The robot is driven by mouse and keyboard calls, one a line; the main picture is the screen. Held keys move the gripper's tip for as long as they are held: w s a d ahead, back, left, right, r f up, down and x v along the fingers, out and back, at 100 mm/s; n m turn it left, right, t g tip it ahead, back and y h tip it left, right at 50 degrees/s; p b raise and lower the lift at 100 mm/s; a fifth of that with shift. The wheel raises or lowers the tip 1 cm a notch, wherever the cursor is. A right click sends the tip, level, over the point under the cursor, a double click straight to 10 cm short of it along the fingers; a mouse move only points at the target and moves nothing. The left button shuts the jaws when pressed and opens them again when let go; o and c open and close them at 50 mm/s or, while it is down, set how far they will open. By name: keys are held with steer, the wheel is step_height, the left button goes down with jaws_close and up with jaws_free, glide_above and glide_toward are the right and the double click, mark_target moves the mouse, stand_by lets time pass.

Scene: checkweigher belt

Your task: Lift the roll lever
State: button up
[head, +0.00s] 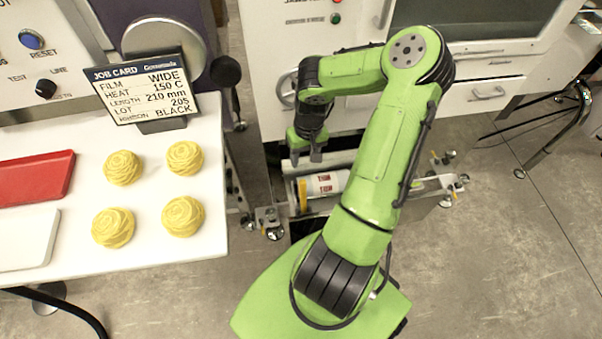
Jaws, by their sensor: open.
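My gripper (304,154) is open and points down, just above the low unit that holds a white roll (325,184) with red labels. Nothing shows between its fingers. A yellow upright piece (302,196) stands at the left end of the roll, a little below the gripper in the picture. A black knob (226,71) sits at the right side of the machine at left, well apart from the gripper. I cannot tell for certain which of these is the roll lever. My arm hides the right end of the roll.
A white table (75,140) at left bears several yellow pasta nests (123,168), a red tray (35,178) and a job card (150,88). A white cabinet (275,60) stands behind the roll unit. Grey floor (520,250) is clear at right.

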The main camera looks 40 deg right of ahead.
step_height(320, 180, up, 4)
steer(key=shift+s+d+r+p, duration=0.1)
steer(key=shift+p, duration=0.35)
